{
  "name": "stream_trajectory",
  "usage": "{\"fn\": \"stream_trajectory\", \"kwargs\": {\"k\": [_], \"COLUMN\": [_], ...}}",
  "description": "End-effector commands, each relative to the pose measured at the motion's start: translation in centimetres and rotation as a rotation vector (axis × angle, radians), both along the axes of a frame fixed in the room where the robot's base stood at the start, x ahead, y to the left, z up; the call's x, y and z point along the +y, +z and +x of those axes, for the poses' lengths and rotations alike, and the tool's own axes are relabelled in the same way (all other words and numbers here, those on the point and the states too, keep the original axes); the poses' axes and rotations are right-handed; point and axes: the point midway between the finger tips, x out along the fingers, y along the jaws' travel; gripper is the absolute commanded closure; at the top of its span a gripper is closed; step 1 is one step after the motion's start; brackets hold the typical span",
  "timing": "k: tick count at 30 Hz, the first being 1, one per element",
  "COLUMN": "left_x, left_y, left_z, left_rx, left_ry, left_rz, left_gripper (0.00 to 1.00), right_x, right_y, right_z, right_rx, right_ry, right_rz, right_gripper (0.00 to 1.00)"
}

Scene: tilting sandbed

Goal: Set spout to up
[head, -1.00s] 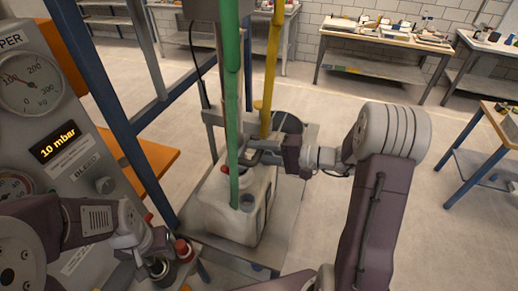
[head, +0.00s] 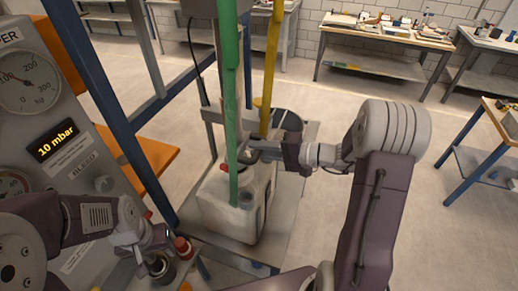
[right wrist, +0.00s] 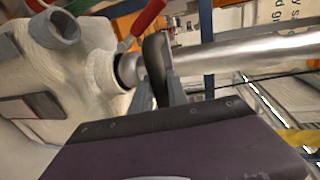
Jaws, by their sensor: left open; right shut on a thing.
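A white canister (head: 232,214) stands on a grey platform behind the green pipe (head: 231,95). In the right wrist view its body (right wrist: 50,75) fills the left side, with a grey open collar (right wrist: 54,32) on top. A steel tube, which I take as the spout (right wrist: 245,54), runs from its dark neck to the right. My right gripper (head: 262,150) is at the canister's top; in the wrist view its dark fingers (right wrist: 163,72) are closed around the tube close to the neck. The tube's far end is out of view. My left gripper (head: 160,266) is open and empty at lower left.
A grey panel with gauges and a "10 mbar" display (head: 57,141) stands at left, with a red knob (head: 184,248) near my left gripper. Blue posts (head: 120,135) and a yellow pipe (head: 272,70) rise near the canister.

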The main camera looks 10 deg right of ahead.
Motion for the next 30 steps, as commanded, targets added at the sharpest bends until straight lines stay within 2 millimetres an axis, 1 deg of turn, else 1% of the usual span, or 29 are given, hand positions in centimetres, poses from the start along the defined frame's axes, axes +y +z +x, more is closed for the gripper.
{"fn": "stream_trajectory", "kwargs": {"k": [25,28,30], "left_x": [0.0,0.0,0.0], "left_y": [0.0,0.2,0.5], "left_z": [0.0,0.0,0.0], "left_rx": [0.0,0.0,0.0], "left_ry": [0.0,0.0,0.0], "left_rz": [0.0,0.0,0.0], "left_gripper": [0.59,0.59,0.59], "right_x": [0.0,0.0,0.0], "right_y": [0.3,0.8,1.7], "right_z": [0.0,0.0,0.0], "right_rx": [-0.005,-0.007,-0.008], "right_ry": [0.002,0.001,0.001], "right_rz": [0.003,0.003,0.002], "right_gripper": [1.0,1.0,1.0]}}
